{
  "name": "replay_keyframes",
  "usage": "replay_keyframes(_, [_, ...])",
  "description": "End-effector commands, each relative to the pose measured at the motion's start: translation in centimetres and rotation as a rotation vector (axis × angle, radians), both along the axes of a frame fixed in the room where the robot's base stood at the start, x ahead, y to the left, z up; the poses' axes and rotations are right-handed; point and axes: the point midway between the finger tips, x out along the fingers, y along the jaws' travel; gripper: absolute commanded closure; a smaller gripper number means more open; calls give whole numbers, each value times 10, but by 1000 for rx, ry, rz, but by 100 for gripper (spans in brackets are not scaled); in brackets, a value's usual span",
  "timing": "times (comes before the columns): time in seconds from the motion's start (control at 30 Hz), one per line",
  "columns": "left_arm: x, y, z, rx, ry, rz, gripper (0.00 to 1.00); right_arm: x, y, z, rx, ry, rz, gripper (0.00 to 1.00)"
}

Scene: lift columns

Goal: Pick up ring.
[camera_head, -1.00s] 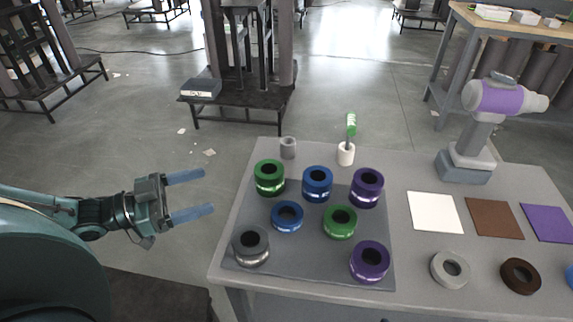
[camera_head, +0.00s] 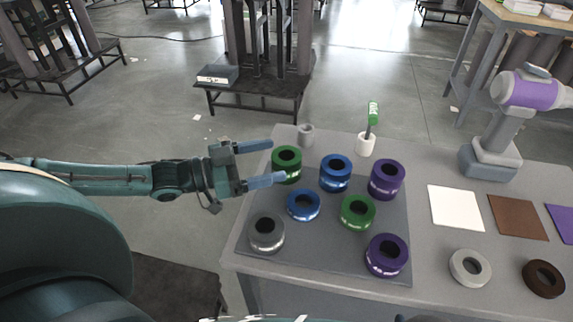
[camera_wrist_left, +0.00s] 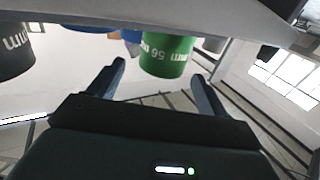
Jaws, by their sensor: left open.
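Several rings stand on a dark grey mat (camera_head: 325,262) on the table. The back-left green ring (camera_head: 287,168) also shows in the left wrist view (camera_wrist_left: 167,58), upside down, ahead of and between my fingers. The others are a blue ring (camera_head: 335,178), a purple ring (camera_head: 386,184), a lower blue ring (camera_head: 303,206), a second green ring (camera_head: 357,216), a dark grey ring (camera_head: 267,238) and a front purple ring (camera_head: 387,260). My left gripper (camera_head: 279,161) is open and empty, fingertips at the back-left green ring's left side. Contact cannot be told. My right gripper is out of view.
A small grey cylinder (camera_head: 306,135) and a white cup (camera_head: 365,145) with a green-handled tool stand behind the mat. To the right lie a white square (camera_head: 455,206), a brown square (camera_head: 517,218), a light grey ring (camera_head: 469,268) and a brown ring (camera_head: 544,279).

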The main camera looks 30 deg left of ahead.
Motion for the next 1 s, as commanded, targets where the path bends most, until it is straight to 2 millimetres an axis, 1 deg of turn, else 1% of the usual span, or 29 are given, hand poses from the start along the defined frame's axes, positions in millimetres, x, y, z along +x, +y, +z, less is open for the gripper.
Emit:
replay_keyframes(0.03, [7,-5,0,-3,-4,0,23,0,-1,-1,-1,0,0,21])
replay_keyframes(0.1, [14,-12,0,-3,-4,-1,23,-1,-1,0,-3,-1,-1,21])
replay_keyframes(0.2, [20,-18,-1,-1,-1,0,23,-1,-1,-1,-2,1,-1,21])
replay_keyframes(0.47, [21,-20,-2,1,1,0,23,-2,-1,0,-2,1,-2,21])
replay_keyframes(1.0, [21,-20,-1,1,1,0,66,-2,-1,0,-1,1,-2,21])
